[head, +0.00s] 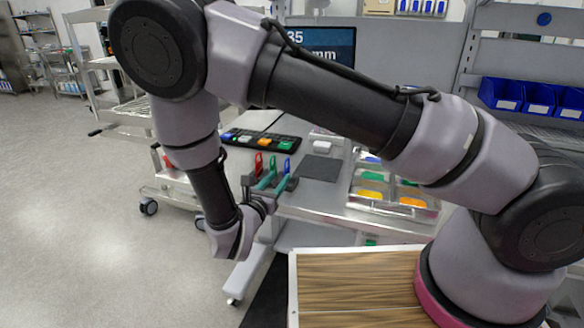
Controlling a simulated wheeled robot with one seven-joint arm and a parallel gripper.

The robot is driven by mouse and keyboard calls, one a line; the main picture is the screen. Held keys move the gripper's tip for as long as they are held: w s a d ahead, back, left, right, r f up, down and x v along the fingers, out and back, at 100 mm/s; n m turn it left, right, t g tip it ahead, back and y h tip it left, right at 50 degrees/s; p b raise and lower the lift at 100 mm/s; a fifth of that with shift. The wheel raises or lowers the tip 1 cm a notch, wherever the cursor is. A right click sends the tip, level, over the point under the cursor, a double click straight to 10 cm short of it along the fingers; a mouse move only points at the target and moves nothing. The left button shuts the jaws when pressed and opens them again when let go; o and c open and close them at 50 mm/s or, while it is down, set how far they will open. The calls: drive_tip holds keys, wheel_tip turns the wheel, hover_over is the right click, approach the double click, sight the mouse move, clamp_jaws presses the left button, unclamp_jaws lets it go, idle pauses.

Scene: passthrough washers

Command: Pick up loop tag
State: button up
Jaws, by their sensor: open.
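I cannot tell whether a finger touches a tag, or which tag lies between the fingers.
A black tray with coloured pieces (244,137) lies behind the tags. A dark grey mat (320,168) and a small white block (322,147) are to the right. A divided bin (357,192) with coloured parts stands farther right. My arm hides part of the table.

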sight(289, 166)
drive_tip(key=x, duration=1.1)
drive_tip(key=shift+a+f, duration=0.15)
drive_tip(key=shift+f, duration=0.05)
clamp_jaws()
